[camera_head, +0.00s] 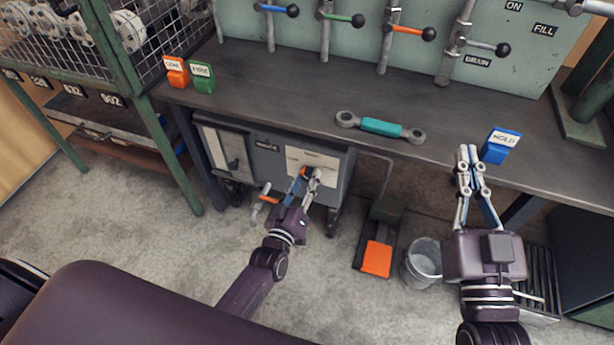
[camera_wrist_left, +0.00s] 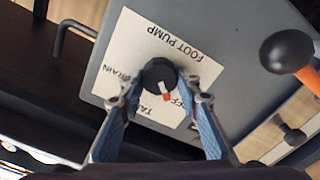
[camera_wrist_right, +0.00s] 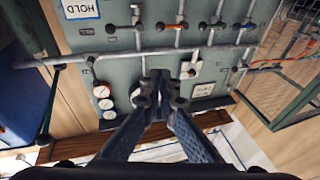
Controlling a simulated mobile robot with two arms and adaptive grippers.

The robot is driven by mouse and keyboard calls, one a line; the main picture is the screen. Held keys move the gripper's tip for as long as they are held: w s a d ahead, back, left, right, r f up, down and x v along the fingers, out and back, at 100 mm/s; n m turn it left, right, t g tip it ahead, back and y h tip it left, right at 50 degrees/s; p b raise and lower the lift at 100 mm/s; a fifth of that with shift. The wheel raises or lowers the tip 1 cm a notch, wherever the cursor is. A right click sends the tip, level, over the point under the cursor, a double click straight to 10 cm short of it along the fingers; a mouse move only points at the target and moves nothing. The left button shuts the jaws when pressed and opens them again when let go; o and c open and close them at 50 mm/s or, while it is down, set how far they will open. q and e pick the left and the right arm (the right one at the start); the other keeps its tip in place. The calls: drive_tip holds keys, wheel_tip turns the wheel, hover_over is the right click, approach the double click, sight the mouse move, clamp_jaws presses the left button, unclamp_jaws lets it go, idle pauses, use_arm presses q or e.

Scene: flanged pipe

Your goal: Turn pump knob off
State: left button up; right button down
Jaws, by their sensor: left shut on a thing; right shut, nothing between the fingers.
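The pump knob (camera_wrist_left: 159,76) is black and round with an orange pointer mark, on a white label plate (camera_wrist_left: 205,70) reading FOOT PUMP. In the left wrist view the mark points down, between partly hidden words; the setting is hard to tell. The plate also shows on the grey cabinet (camera_head: 325,162) under the bench. My left gripper (camera_wrist_left: 164,98) is shut on the knob, one finger on each side; it also shows in the head view (camera_head: 308,178). My right gripper (camera_head: 467,153) is shut and empty by the bench's front edge, beside a blue HOLD block.
The workbench (camera_head: 280,95) carries a teal-handled wrench (camera_head: 381,127), the blue block (camera_head: 499,146) and orange and green blocks. An orange foot pedal (camera_head: 377,258) and a bucket (camera_head: 423,262) stand on the floor right of the cabinet. An orange-handled lever (camera_head: 270,194) is left of my left gripper.

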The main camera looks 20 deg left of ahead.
use_arm(q)
drive_tip(key=shift+a+n, duration=0.1)
drive_tip(key=shift+n, duration=1)
use_arm(e)
drive_tip(key=shift+w+f+g, duration=0.15)
drive_tip(key=shift+f+g, duration=0.35)
drive_tip(key=shift+f, duration=0.4)
use_arm(q)
drive_tip(key=o, duration=1.2)
drive_tip(key=shift+c, duration=0.2)
drive_tip(key=s, duration=1.2)
drive_tip(key=shift+a, duration=0.2)
